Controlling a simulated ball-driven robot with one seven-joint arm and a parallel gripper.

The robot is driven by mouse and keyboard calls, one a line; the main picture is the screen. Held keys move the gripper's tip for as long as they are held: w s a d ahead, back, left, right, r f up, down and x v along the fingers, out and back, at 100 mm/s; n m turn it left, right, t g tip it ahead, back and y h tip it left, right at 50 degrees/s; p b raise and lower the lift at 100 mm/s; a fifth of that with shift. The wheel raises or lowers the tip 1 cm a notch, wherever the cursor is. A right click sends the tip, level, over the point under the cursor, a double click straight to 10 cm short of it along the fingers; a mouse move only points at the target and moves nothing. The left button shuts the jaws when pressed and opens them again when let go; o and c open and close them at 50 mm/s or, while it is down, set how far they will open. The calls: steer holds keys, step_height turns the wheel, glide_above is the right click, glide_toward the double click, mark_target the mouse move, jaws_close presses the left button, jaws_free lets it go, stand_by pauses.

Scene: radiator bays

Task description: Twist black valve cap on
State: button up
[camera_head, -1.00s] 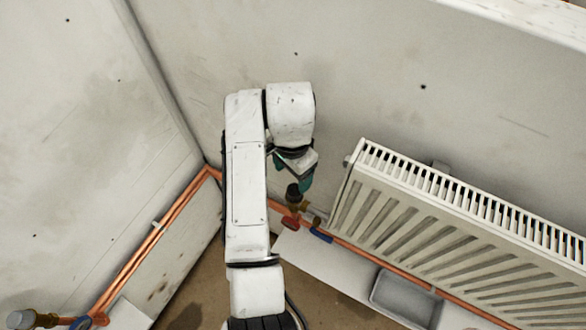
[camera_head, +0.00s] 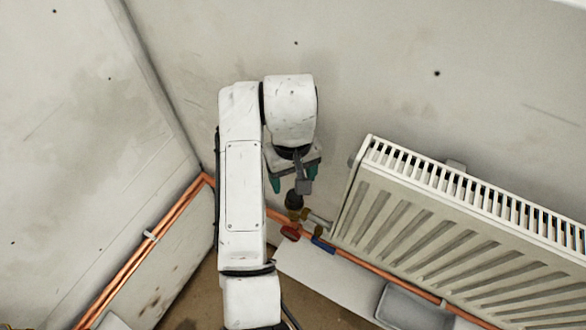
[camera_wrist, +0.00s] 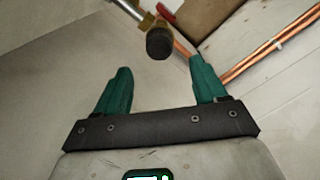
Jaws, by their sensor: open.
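The black valve cap (camera_head: 294,199) sits on the brass valve (camera_head: 306,214) at the left end of the radiator, above the copper pipe. In the wrist view the cap (camera_wrist: 159,43) shows end-on, beyond the fingertips and roughly between them, apart from both. Whether it is fully seated cannot be told. My gripper (camera_wrist: 158,75) is open and empty, with two green fingers. In the head view my gripper (camera_head: 290,186) is just above the cap, partly hidden by my own wrist.
The white radiator (camera_head: 450,225) is close on the right. Copper pipes (camera_head: 150,240) run along the low ledge into the wall corner. A red handle (camera_head: 290,232) and a blue handle (camera_head: 322,244) are below the valve. A grey tray (camera_head: 410,308) lies below the radiator.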

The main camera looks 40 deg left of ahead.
mark_target(294, 194)
step_height(294, 194, down, 8)
steer(key=shift+r+p, duration=0.1)
steer(key=shift+p, duration=0.25)
steer(key=shift+c, duration=0.2)
steer(key=c, duration=1)
steer(key=shift+f, duration=0.25)
steer(key=shift+d+p, duration=0.1)
steer(key=shift+p, duration=0.2)
